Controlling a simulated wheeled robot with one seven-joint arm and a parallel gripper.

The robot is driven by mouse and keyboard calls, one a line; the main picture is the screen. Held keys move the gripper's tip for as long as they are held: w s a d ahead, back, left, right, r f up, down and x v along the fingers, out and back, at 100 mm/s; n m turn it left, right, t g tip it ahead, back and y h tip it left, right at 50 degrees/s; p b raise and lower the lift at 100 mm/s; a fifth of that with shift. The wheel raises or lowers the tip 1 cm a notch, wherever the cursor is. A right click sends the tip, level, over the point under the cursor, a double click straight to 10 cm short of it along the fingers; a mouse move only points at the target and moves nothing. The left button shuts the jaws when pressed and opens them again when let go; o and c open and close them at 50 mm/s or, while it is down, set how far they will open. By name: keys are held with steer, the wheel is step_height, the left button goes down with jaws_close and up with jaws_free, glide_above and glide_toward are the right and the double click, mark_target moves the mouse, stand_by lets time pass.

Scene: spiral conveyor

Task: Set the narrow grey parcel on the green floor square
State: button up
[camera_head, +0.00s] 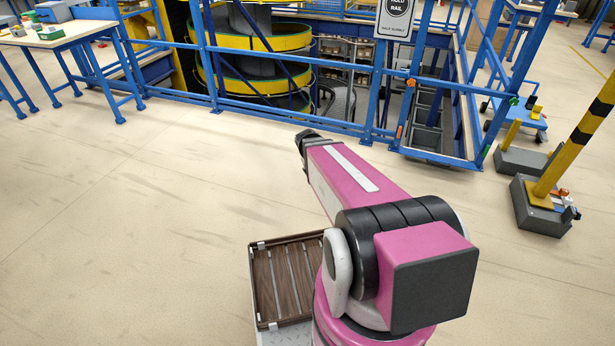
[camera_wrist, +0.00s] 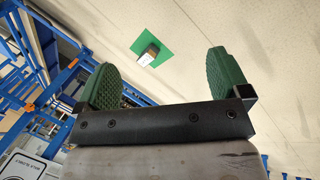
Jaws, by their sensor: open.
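In the wrist view my gripper (camera_wrist: 160,68) is open, its two green ribbed pads wide apart with nothing between them. Beyond the pads, the green floor square (camera_wrist: 147,33) lies on the pale floor. A small, narrow grey-brown parcel (camera_wrist: 150,52) with a pale face stands on the square, near its lower edge in the picture. My gripper is clear of the parcel, some distance off. The head view shows neither the square nor the parcel, and my gripper cannot be made out there.
Blue railings (camera_head: 280,118) enclose the yellow-banded spiral conveyor (camera_head: 262,40). A striped post (camera_head: 575,140) on a grey block stands at right. A table (camera_head: 60,35) with small items is at far left. My slatted tray is beside my arm. Open floor lies at left.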

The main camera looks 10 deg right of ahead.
steer(key=s+a+r+m+g+y, duration=0.1)
steer(key=s+a+r+m+y, duration=0.2)
steer(key=s+a+r, duration=0.3)
steer(key=s+a, duration=0.1)
steer(key=s, duration=0.2)
steer(key=shift+y, duration=0.4)
steer(key=shift+a, duration=0.1)
